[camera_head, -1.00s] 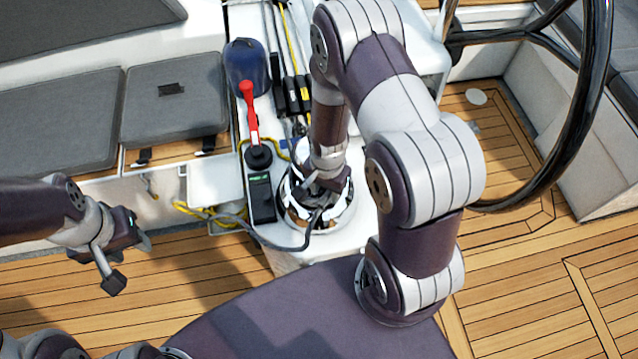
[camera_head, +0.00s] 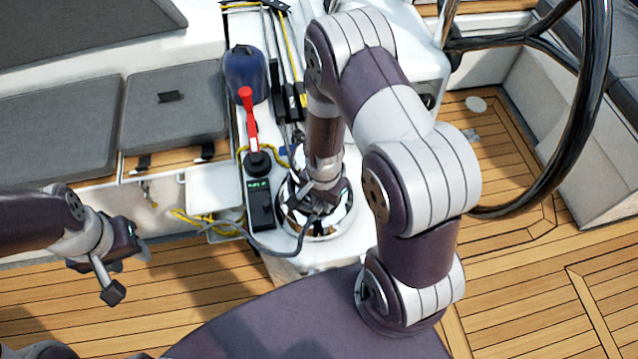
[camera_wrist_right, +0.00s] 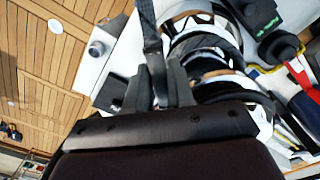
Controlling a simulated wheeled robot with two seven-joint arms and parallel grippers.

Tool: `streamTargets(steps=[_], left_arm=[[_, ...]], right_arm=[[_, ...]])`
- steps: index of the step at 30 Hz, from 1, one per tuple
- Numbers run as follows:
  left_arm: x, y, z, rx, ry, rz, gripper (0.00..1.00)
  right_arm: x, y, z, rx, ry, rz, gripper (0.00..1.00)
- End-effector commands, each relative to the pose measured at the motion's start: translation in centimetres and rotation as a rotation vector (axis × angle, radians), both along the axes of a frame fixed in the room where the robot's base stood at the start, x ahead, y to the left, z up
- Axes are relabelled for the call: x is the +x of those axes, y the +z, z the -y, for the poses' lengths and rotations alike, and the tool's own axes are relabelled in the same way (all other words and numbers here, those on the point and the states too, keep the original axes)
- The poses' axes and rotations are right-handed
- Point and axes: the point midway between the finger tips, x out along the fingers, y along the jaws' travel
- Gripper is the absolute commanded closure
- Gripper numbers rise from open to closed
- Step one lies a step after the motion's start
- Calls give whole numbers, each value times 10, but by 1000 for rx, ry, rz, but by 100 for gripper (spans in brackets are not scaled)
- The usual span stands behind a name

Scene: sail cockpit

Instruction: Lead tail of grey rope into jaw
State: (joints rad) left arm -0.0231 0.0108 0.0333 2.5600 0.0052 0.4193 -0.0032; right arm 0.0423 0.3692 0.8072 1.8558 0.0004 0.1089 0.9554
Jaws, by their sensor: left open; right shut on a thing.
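The chrome winch (camera_head: 325,232) stands on the white console, with dark rope wound around its drum. It also shows in the right wrist view (camera_wrist_right: 205,65). The grey rope (camera_head: 265,247) runs from the winch to the left in a loop past the console's edge. My right gripper (camera_head: 318,200) is over the winch top, shut on the grey rope (camera_wrist_right: 152,35), which rises from between the fingers in the right wrist view. The jaw on the winch top is hidden by my gripper. My left gripper (camera_head: 120,275) is open and empty, over the deck at left, well away from the winch.
A red-handled lever (camera_head: 249,115) and a small black display box (camera_head: 260,203) stand left of the winch. A blue winch cover (camera_head: 245,72) is behind. Yellow rope (camera_head: 195,217) hangs at the console's left. The steering wheel (camera_head: 590,110) is at right.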

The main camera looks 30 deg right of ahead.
Motion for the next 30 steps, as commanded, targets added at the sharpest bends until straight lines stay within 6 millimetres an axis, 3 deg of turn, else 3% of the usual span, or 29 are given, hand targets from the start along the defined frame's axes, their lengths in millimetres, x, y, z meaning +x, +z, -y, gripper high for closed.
streamTargets(steps=[6,15,24,30], left_arm=[[0,2,0,0,0,0,57],[0,2,0,0,0,0,57],[0,3,0,0,0,0,57],[0,3,0,0,0,0,57]], right_arm=[[6,1,-17,1,-153,1,100],[7,0,-18,1,-172,1,100],[20,0,-38,0,-381,1,100],[20,0,-40,0,-399,0,100]])
